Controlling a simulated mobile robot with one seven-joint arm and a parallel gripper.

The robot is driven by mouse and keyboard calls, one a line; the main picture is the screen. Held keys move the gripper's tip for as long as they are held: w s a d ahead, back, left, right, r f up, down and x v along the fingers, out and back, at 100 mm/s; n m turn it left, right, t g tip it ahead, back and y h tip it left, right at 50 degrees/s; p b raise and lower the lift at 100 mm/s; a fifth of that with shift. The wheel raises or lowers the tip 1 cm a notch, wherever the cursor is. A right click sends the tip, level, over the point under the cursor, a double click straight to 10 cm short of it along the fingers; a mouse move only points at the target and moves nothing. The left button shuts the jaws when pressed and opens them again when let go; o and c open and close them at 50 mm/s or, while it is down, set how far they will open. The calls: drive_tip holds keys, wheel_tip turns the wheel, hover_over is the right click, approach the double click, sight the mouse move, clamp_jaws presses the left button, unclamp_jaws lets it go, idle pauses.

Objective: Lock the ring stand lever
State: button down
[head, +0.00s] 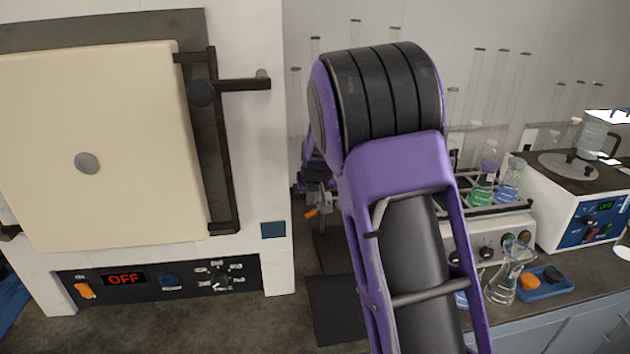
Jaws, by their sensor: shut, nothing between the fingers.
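The ring stand (324,222) stands on the counter between the white furnace and my arm, mostly hidden behind my arm. Its small orange lever (311,212) sticks out to the left at the clamp. My gripper (319,188) shows only in part, as small purple and dark pieces just above the lever, past the left edge of my arm. It is shut, with nothing seen in it. I cannot tell whether it touches the stand or the lever, or whether the lever is locked.
The furnace (90,130), reading OFF, fills the left, its dark handle (235,88) sticking out toward the stand. Dark counter shows in front of the stand.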

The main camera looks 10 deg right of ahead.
drive_tip(key=v, duration=1.2)
drive_tip(key=shift+p, duration=0.3)
